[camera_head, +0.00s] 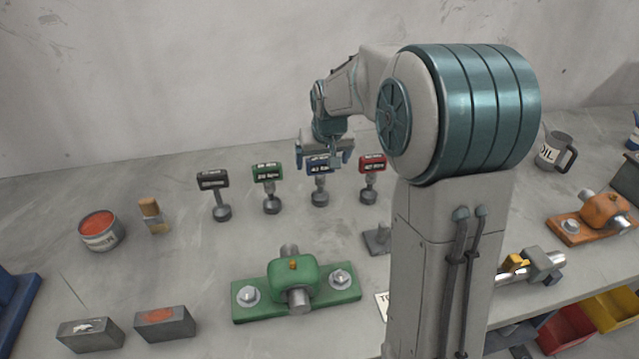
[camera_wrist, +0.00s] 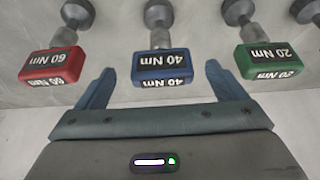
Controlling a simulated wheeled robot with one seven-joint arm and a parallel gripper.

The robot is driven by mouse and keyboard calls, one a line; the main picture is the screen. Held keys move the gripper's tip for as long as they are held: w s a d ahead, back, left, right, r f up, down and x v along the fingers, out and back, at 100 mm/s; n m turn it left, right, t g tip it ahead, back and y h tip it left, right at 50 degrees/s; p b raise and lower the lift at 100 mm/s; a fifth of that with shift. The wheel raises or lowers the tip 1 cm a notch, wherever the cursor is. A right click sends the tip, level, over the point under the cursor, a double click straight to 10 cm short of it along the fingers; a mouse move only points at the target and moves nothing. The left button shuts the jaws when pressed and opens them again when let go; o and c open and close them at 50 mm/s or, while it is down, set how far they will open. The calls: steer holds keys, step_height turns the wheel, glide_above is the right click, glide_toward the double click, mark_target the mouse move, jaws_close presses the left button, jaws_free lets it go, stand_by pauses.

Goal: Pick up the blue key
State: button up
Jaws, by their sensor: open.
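The blue key (camera_wrist: 164,66) has a blue head with a "40 Nm" label, and it stands upright on a round grey foot. In the head view the blue key (camera_head: 320,188) is third from the left in a row of keys, its head partly hidden by my gripper. My gripper (camera_head: 325,160) is at its head. In the wrist view my gripper (camera_wrist: 160,85) is open, with one blue finger on each side of the blue head. Gaps show between the fingers and the head, and I see no contact.
A red key (camera_wrist: 55,64) and a green key (camera_wrist: 268,60) flank the blue one closely, just outside my fingers. A black key (camera_head: 213,182) stands further left. A green bearing block (camera_head: 330,289) lies nearer the front. Bare table shows behind the row.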

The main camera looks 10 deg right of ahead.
mark_target(320, 170)
steer(key=shift+p+x, duration=0.55)
steer(key=shift+x, duration=2.2)
steer(key=shift+a, duration=0.1)
steer(key=c, duration=1.2)
